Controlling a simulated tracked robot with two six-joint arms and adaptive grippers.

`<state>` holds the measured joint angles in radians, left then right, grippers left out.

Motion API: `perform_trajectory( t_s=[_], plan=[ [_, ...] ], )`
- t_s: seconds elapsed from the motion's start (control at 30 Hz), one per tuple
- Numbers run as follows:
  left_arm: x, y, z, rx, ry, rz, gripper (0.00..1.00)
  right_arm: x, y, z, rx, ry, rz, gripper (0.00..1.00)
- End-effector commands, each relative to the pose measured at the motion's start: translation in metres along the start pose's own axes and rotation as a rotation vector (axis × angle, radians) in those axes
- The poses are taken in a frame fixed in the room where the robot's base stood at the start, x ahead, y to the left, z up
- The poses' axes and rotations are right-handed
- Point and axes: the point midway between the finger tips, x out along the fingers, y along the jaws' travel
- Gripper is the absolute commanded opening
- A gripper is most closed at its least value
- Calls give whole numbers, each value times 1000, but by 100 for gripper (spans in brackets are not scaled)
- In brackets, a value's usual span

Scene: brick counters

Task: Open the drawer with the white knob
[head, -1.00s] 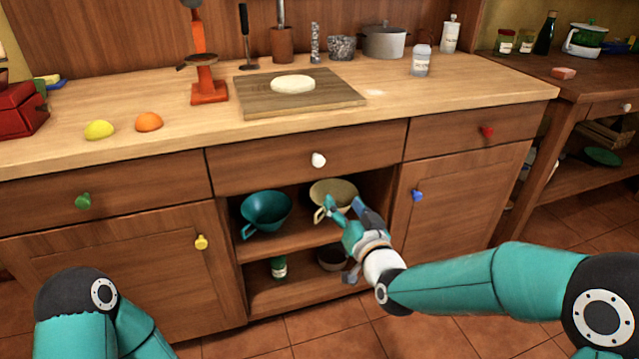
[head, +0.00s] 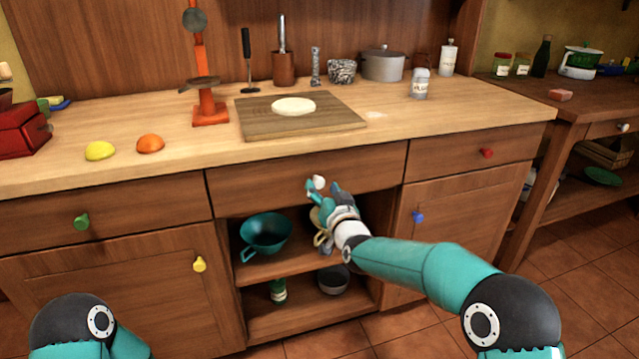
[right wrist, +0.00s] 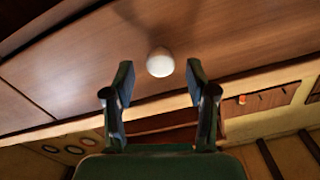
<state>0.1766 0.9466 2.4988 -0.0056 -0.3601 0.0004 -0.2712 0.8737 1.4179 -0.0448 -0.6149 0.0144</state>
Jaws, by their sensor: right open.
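The white knob (head: 318,182) sits on the middle drawer (head: 260,188), which is shut, under the counter top. My right gripper (head: 323,187) is at the knob, its fingers just below and beside it. In the right wrist view the white knob (right wrist: 160,63) lies between the two open fingertips (right wrist: 158,75), slightly beyond them, with a gap on each side. I cannot tell whether any finger touches it. My left arm shows at the lower left of the head view; its gripper is out of the picture.
Below the drawer is an open shelf with a teal colander (head: 265,232) and a cream cup (head: 322,222), partly hidden by my right gripper. A drawer with a red knob (head: 487,153) and a door with a blue knob (head: 418,217) are to the right. A green knob (head: 82,222) is left.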

Motion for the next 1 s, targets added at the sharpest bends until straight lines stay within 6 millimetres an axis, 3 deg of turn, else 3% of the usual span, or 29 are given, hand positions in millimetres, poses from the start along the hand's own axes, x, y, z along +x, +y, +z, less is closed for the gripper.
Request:
perform_trajectory(
  t_s=[0.3, 0.7, 1.0],
  plan=[
    [0, 0, 0, 0, 0, 0, 40, 29, 1, 0, 0, 0, 1, 57],
    [0, 0, 0, 0, 0, 0, 40, 33, 1, 0, 0, 0, 1, 57],
    [0, 0, 0, 0, 0, 0, 40, 33, 1, 0, 0, 0, 1, 8]
  ],
)
